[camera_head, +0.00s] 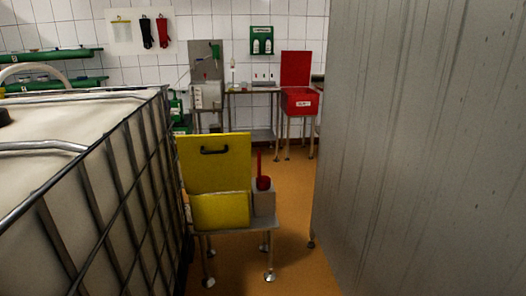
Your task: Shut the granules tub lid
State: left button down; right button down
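A yellow tub (220,211) stands on a small metal stand in the middle foreground. Its yellow lid (214,163) is up, standing almost upright at the back, with a dark handle. Further back, a red tub (300,104) with a white label stands on legs, and its red lid (295,69) is also up. I cannot read the label or tell which tub is the granules tub. The insides of both tubs are hidden or too small to make out. Neither of my grippers is in view.
A caged white tank (75,150) fills the left, close to the yellow tub. A grey metal wall (425,150) fills the right. A red long-handled tool (263,183) stands in a grey box (264,203).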

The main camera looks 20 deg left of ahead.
aim_at(209, 163)
jog(key=u, duration=0.1)
jog(key=i, duration=0.9)
jog(key=u, duration=0.45)
